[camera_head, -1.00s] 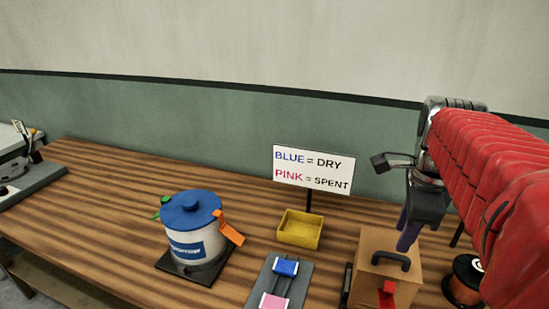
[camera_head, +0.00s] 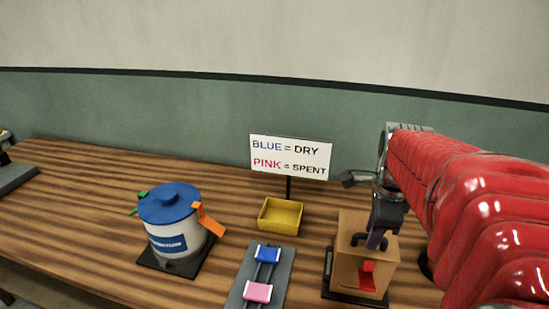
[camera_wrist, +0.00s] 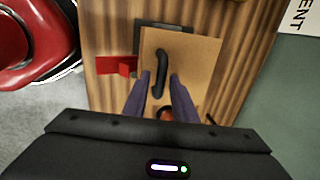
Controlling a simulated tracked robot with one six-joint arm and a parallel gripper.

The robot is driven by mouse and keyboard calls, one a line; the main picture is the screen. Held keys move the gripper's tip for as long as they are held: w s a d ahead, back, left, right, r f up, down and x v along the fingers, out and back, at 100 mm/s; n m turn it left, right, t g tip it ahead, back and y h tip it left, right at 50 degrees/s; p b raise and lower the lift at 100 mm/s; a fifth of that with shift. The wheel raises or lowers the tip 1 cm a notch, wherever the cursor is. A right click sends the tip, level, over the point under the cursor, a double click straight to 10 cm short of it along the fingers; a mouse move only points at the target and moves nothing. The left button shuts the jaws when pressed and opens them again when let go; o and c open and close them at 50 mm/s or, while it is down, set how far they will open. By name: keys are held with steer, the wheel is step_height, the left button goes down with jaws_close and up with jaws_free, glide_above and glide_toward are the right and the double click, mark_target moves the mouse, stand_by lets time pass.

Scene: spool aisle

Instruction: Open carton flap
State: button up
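The brown carton (camera_head: 352,268) stands at the right of the bench on a dark base, with a red tab (camera_head: 367,274) on its front. Its top flap (camera_wrist: 200,58) lies flat and shut and carries a black handle (camera_head: 360,240). In the wrist view the handle (camera_wrist: 160,72) runs up the flap, with the red tab (camera_wrist: 116,65) to its left. My gripper (camera_wrist: 160,76) is just over the flap, its purple fingers apart on either side of the handle's near part. I cannot tell whether either finger touches it.
Left of the carton are a slide plate with a blue block (camera_head: 267,254) and a pink block (camera_head: 258,292), a yellow tray (camera_head: 280,216) and a blue-lidded pot (camera_head: 175,235). A sign (camera_head: 290,157) stands behind the tray. The bench between pot and tray is clear.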

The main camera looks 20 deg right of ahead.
jaws_close()
